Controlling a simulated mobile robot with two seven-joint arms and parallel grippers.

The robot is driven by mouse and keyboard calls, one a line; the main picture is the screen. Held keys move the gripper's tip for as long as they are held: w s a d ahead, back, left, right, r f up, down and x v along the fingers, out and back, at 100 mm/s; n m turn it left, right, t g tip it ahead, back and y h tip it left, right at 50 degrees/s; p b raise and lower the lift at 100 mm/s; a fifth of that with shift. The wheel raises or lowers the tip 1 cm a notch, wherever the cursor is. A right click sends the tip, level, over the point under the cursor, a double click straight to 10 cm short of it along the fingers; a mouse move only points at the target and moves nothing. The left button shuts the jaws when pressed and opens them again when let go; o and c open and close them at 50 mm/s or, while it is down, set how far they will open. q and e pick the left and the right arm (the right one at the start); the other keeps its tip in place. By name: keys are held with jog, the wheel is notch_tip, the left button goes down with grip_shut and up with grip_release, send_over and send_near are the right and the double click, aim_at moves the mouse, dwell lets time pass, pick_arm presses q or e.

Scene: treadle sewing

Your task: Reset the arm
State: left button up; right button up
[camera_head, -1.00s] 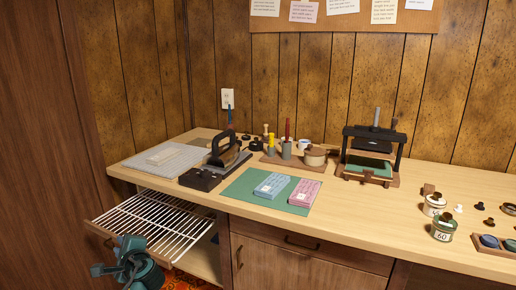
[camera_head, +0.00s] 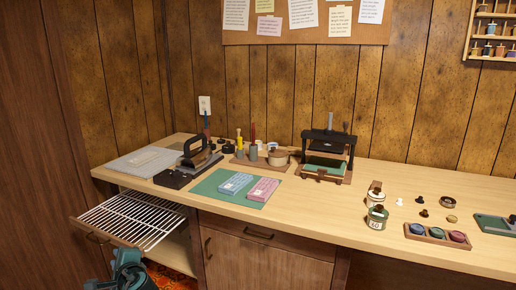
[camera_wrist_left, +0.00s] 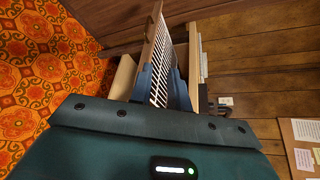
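My left gripper (camera_head: 122,275) shows at the bottom left of the head view, partly cut off by the lower edge. It is in front of and below the pulled-out drawer with a white wire rack (camera_head: 132,217). In the left wrist view its two blue fingers (camera_wrist_left: 162,72) stand apart with a gap between them, and the rack (camera_wrist_left: 162,55) shows beyond. Nothing is visible between the fingers. My right gripper is in neither view.
The wooden counter (camera_head: 330,215) holds a green mat (camera_head: 212,200) with blue and pink boxes, a black-handled iron-like tool (camera_head: 196,150), a press (camera_head: 326,155), jars and a tray of colored pots (camera_head: 437,236). A patterned orange carpet (camera_wrist_left: 45,60) lies below.

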pick_arm(q)
jog(key=s+d+f+n+h+p, duration=0.2)
jog(key=s+d+h+p, duration=0.2)
jog(key=s+d, duration=0.25)
jog(key=s+d+f+n+h+p, duration=0.1)
jog(key=s+d+f+h+p, duration=0.25)
jog(key=s+d, duration=0.3)
jog(key=s+d+r+n+h+p, duration=0.3)
jog(key=s+d+r+n+p, duration=0.1)
jog(key=s, duration=0.5)
jog(key=s+d+r+n+h+p, duration=0.3)
jog(key=s+d+r, duration=0.3)
jog(key=s, duration=0.3)
jog(key=shift+r+n+p, duration=0.2)
jog(key=shift+n+p, duration=0.7)
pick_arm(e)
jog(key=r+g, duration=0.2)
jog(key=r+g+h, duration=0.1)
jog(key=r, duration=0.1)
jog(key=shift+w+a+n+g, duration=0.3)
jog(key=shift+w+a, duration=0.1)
pick_arm(q)
jog(key=shift+s+h, duration=0.1)
jog(key=shift+h, duration=0.15)
